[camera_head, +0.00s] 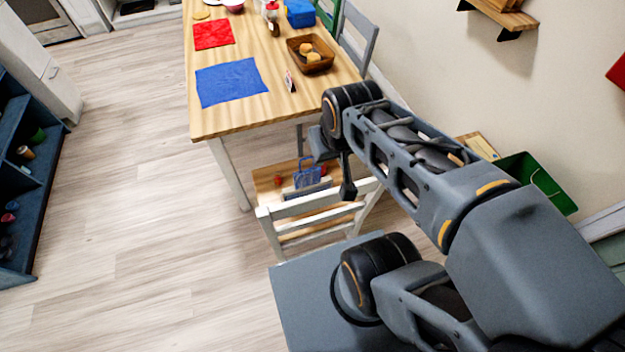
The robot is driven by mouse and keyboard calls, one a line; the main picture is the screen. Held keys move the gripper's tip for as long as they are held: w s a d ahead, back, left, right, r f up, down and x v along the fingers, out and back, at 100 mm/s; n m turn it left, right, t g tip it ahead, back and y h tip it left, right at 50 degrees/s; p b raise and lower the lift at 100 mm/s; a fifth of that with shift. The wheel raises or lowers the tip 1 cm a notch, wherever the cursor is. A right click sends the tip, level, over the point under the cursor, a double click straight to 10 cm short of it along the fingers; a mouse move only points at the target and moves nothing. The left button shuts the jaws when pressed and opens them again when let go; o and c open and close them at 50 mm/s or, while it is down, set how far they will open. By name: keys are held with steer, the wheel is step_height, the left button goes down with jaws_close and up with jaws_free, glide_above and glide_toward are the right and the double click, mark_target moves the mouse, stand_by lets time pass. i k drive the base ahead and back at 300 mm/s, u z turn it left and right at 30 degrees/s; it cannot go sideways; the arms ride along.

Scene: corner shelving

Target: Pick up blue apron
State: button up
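A small blue item with a loop at its top (307,174), which looks like the blue apron, lies on the wooden seat of the chair at the near end of the table. The chair's white back rail hides its lower part. A flat blue cloth (230,82) lies spread on the table top; it is a plain rectangle with no straps to be seen. My gripper (335,168) is above the chair, just right of the looped blue item and apart from it in the picture. The arm hides part of it, and its opening is unclear.
The wooden table (225,122) holds a red cloth (213,34), a brown basket (311,56) with bread and a blue box (299,13). The white chair (320,205) stands before it. A green bin (537,180) is right. Floor on the left is clear, towards a dark shelf (35,180).

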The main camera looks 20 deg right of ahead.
mark_target(307, 182)
steer(key=z, duration=0.05)
steer(key=k, duration=1.1)
steer(key=u, duration=0.95)
steer(key=i, duration=1.25)
steer(key=z, duration=0.2)
